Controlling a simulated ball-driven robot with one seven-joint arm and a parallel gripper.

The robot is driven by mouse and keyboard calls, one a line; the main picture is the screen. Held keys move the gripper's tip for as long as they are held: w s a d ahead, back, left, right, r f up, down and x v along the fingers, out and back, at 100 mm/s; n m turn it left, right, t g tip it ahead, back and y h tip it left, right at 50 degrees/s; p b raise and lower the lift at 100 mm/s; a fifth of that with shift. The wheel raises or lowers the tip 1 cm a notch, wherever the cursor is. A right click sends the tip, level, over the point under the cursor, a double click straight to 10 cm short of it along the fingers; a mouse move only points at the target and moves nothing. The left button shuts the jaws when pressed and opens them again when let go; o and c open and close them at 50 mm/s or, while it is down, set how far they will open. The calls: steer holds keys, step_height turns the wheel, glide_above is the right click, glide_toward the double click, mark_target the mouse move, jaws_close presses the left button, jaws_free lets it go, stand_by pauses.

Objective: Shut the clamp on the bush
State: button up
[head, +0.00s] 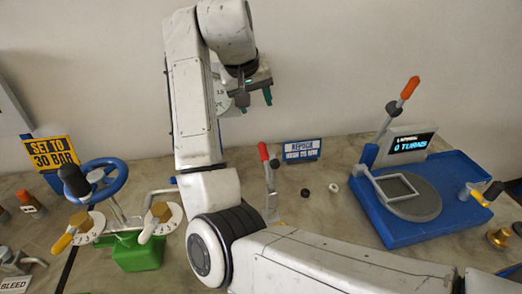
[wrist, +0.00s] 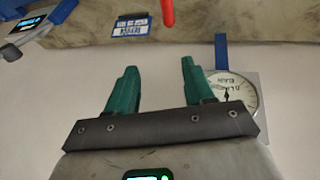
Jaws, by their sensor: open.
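A toggle clamp with a red handle (head: 264,153) stands on the bench in the middle of the head view, its handle raised nearly upright. The red handle also shows at the top of the wrist view (wrist: 167,12). The clamp's lower part is partly hidden by my arm. A small black ring (head: 305,192) and a small white ring (head: 333,188) lie on the bench right of the clamp; I cannot tell whether either is the bush. My gripper (head: 256,98) is open and empty above the clamp, apart from the handle. Its green fingers (wrist: 158,72) are spread in the wrist view.
A blue-framed sign (head: 302,150) stands behind the rings. A blue tray (head: 392,230) with another orange-handled lever (head: 410,88) and a display is at right. A blue handwheel (head: 106,178) and green valve block (head: 138,254) are at left. A gauge (wrist: 232,92) hangs on the wall.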

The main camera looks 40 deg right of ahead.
steer(key=b, duration=0.8)
glide_toward(262, 149)
steer(key=p+x, duration=0.1)
steer(key=x, duration=0.8)
steer(key=shift+d+f, duration=0.1)
steer(key=shift+f, duration=0.1)
jaws_close()
